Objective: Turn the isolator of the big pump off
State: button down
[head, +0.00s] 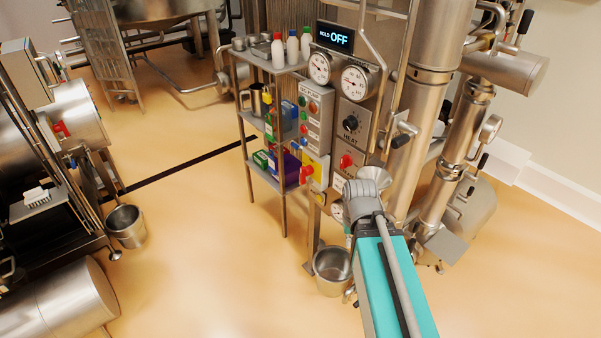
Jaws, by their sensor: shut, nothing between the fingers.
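A red rotary handle (306,174) on a yellow plate (319,168) sits low on a grey control box (314,112). The label on that box is too small to read surely, so I cannot tell if this is the big pump's isolator. The exact angle of the handle is unclear. Another red switch (61,129) shows on the machine at the left. My teal arm reaches up from the bottom, its grey wrist just right of and below the yellow plate. My gripper's fingers are hidden behind the wrist.
A steel panel holds two gauges, a black HEAT knob (351,123), a red knob (346,162) and a display (335,37) reading HOLD OFF. A shelf rack (285,190) with bottles stands left of it. A steel bucket (332,270) is below. Open floor lies left.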

aim_at(306, 171)
jog(key=k, duration=1.3)
jog(key=u, duration=0.5)
jog(key=i, duration=1.65)
jog(key=z, duration=0.5)
